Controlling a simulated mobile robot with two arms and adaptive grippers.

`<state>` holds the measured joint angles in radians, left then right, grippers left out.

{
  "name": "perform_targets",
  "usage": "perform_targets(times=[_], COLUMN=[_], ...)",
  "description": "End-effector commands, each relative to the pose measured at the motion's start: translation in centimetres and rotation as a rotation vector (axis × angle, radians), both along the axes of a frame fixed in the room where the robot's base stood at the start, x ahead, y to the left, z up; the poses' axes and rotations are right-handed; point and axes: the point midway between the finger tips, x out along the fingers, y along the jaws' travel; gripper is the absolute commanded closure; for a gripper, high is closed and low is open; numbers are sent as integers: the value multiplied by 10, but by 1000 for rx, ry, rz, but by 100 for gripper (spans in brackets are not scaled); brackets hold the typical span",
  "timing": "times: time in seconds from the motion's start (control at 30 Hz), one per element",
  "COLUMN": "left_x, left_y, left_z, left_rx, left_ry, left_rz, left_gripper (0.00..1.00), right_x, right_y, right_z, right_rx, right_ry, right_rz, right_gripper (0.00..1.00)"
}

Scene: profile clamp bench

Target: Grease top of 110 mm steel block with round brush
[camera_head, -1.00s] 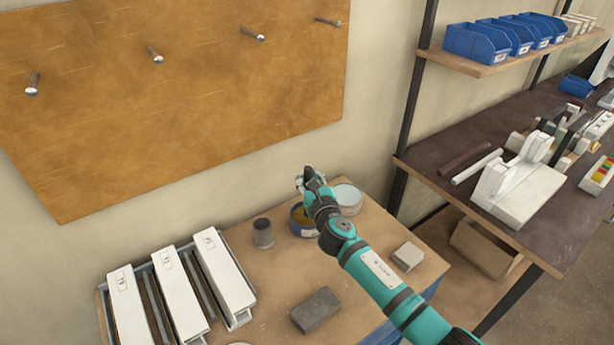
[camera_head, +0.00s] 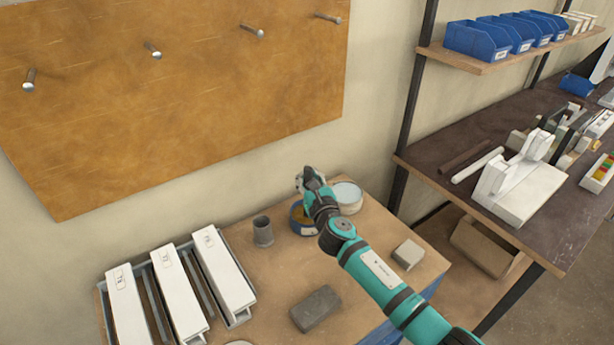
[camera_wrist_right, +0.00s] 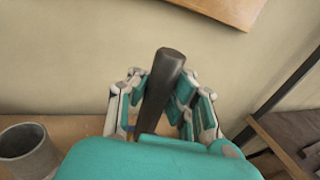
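My right gripper (camera_head: 309,182) is above the blue tin (camera_head: 303,222) with amber-brown contents on the wooden bench. In the right wrist view, its fingers close around a dark, slightly tilted handle (camera_wrist_right: 163,88), which appears to be the round brush's. The bristle end is hidden. A dark grey block (camera_head: 315,309) lies on the bench's front middle, and a lighter grey-beige block (camera_head: 408,255) lies to the right. I cannot tell which is the 110 mm one. My left gripper is not in view.
A grey cup (camera_head: 262,231) stands left of the tin; it also shows in the wrist view (camera_wrist_right: 28,150). A second, pale-topped tin (camera_head: 347,197) stands just right of the gripper. Long white boxes (camera_head: 180,292) sit in a tray at left.

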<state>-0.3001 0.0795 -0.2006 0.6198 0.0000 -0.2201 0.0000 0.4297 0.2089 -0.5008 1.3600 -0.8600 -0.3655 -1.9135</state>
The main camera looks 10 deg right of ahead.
Motion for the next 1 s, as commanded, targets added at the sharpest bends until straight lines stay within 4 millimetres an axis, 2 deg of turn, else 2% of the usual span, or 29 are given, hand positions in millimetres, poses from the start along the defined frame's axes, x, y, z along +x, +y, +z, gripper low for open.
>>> perform_targets(times=[1.0], left_x=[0], left_y=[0], left_z=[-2], left_rx=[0], left_ry=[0], left_rz=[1], left_gripper=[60], right_x=[0], right_y=[0], right_z=[-7], right_rx=[-2], right_ry=[4], right_rz=[-1], right_gripper=[100])
